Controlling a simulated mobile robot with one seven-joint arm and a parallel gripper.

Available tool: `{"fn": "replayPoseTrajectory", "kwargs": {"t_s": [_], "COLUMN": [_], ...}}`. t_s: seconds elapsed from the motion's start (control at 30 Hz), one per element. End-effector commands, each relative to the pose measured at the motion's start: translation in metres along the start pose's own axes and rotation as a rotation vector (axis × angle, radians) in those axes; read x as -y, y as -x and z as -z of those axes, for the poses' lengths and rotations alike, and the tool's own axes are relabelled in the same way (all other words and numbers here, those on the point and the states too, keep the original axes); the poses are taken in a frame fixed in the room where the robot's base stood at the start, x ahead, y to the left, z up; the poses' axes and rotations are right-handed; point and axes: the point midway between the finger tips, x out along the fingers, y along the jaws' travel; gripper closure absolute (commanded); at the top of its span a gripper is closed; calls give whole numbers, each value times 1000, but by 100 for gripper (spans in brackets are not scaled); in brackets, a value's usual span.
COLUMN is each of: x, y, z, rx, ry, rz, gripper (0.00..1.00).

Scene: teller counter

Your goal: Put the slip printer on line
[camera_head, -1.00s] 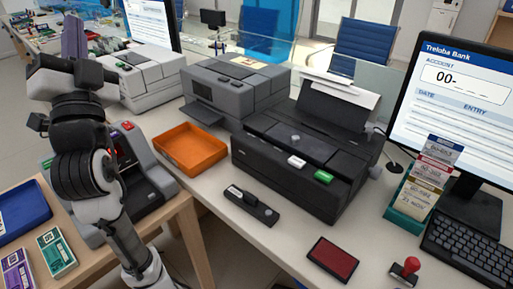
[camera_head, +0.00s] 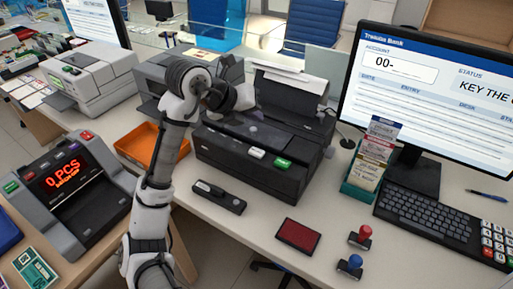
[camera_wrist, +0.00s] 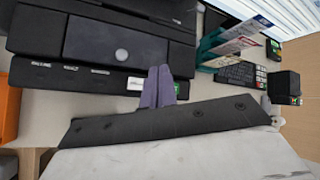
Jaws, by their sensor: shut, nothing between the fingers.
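The black slip printer (camera_head: 265,140) stands mid-counter with white paper (camera_head: 285,78) at its back. Its front edge carries a white key (camera_head: 257,153) and a green key (camera_head: 282,163). In the wrist view, the printer (camera_wrist: 45,45) fills the upper left; the white key (camera_wrist: 135,83) shows just left of my gripper (camera_wrist: 160,82), and the green key (camera_wrist: 178,87) is partly hidden behind a finger. My gripper is shut and empty in front of the printer's front edge; contact cannot be told. In the head view, my arm covers the printer's left part, and the fingertips are not clear.
An orange tray (camera_head: 138,146) lies left of the printer, by a grey machine (camera_head: 150,80). A black stapler-like tool (camera_head: 219,196), red pad (camera_head: 298,235) and two stamps stand in front. A card holder (camera_head: 372,160), monitor (camera_head: 430,90) and keyboard (camera_head: 430,215) are right.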

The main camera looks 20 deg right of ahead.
Motion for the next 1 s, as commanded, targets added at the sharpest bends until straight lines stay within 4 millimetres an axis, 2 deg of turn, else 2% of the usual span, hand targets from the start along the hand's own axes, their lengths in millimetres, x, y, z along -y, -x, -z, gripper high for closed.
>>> {"fn": "replayPoseTrajectory", "kwargs": {"t_s": [0.47, 1.0], "x": [-5, -41], "y": [-6, -56], "z": [4, 40], "rx": [4, 6], "ry": [4, 5], "rz": [1, 1], "gripper": [100, 100]}}
